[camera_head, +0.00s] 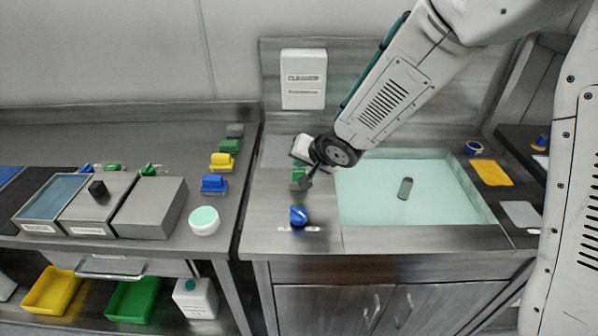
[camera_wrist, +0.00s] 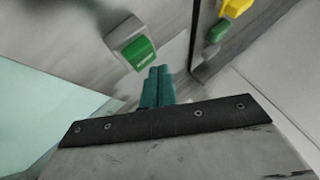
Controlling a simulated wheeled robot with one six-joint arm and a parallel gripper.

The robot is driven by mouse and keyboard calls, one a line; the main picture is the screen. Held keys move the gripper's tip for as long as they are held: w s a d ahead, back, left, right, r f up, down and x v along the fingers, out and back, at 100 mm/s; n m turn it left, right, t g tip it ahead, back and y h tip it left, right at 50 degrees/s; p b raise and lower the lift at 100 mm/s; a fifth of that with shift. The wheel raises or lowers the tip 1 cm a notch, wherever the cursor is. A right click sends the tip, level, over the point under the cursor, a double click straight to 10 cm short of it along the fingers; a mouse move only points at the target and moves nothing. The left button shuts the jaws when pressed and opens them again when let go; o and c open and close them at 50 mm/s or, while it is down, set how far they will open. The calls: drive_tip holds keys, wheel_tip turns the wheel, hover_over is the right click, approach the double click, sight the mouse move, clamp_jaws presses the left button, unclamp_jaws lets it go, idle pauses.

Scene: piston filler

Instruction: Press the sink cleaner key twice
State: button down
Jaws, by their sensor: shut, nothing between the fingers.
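A green key (camera_wrist: 138,52) with small, unreadable lettering sits on a pale grey housing in the wrist view. In the head view a green patch (camera_head: 298,173) shows beside the sink, partly hidden by my wrist; it appears to be the same key. My gripper (camera_wrist: 159,70) is shut and empty, its two teal fingers side by side. In the wrist view the fingertips appear just below and right of the key; I cannot tell whether they touch it. The sink (camera_head: 452,212) holds pale green liquid and a small dark cylinder (camera_head: 405,188).
A blue-topped item (camera_head: 298,216) stands at the counter's front, left of the sink. A white labelled box (camera_head: 303,78) is on the backsplash. The left bench carries metal bins (camera_head: 150,208), a round white tub (camera_head: 204,221), and blue, yellow and green blocks (camera_head: 222,162).

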sight(301, 174)
drive_tip(key=shift+f, duration=0.1)
idle(0.4)
drive_tip(key=shift+f, duration=0.35)
drive_tip(key=shift+f, duration=0.8)
idle(0.8)
drive_tip(key=shift+r, duration=1.25)
drive_tip(key=shift+r, duration=0.1)
drive_tip(key=shift+r, duration=2.4)
